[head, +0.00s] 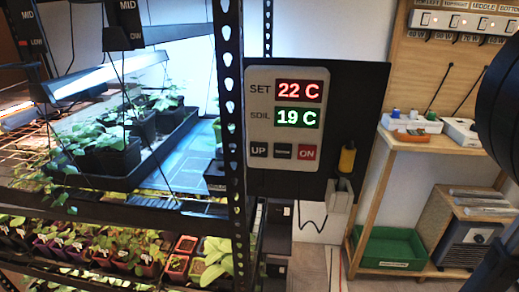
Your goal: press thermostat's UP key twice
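The thermostat (265,107) is a pale grey panel on a dark board, just right of the rack's black perforated post. Its SET display (299,91) reads 22 C in red and its SOIL display (297,118) reads 19 C in green. The UP key (259,149) is a dark square at the lower left of the panel. A dark middle key (283,152) with a label too small to read and a red ON key (307,152) sit to its right. Nothing covers the keys. Dark parts of my arm show at the right edge; my gripper cannot be made out.
The rack post (231,120) stands close left of the thermostat. A yellow-handled tool (347,158) and a grey holder (340,194) are at the board's lower right. Seedling trays fill the rack at left. A wooden shelf with a green crate (395,248) stands at right.

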